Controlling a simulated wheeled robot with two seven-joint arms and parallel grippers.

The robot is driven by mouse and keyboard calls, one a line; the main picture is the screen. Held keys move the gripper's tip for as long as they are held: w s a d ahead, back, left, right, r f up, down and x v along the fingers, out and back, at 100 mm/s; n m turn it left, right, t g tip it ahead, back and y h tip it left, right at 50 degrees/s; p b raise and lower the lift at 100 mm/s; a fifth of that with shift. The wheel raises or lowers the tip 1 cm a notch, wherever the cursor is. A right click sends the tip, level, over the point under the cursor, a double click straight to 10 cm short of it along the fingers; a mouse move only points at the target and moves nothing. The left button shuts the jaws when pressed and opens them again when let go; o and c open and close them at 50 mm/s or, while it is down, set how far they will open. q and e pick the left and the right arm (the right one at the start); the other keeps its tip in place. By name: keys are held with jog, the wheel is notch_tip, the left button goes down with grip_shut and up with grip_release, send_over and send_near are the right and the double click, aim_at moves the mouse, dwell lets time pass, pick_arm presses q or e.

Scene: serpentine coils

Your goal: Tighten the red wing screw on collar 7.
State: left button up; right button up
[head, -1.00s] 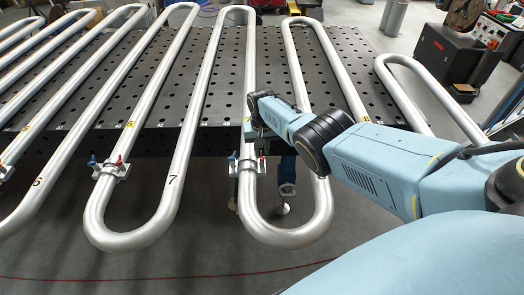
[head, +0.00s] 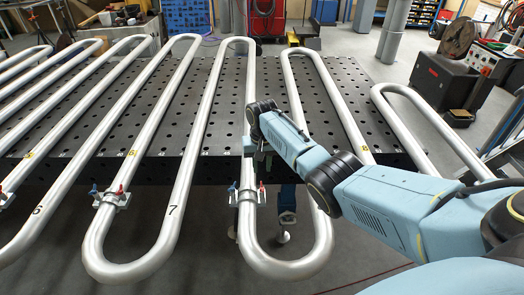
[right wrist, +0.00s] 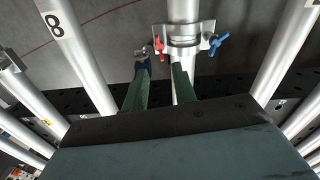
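A silver collar (head: 246,197) sits on the near part of a pipe right of the printed 7. It has a blue wing screw (head: 233,190) on its left and a red wing screw (head: 262,190) on its right. In the right wrist view, the red screw (right wrist: 158,43) is left and the blue screw (right wrist: 217,42) right. My right gripper (right wrist: 161,68) is open and empty, its green fingers pointing toward the collar, short of the red screw. In the head view the right gripper (head: 259,165) is just above the collar. The collar's own number is not readable. My left gripper is out of view.
A similar collar (head: 112,199) with blue and red screws sits on the pipe to the left. The pipes lie over a black perforated table (head: 222,115).

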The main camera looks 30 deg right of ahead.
notch_tip(320, 180, up, 6)
jog(key=shift+f, duration=0.15)
dwell(0.5)
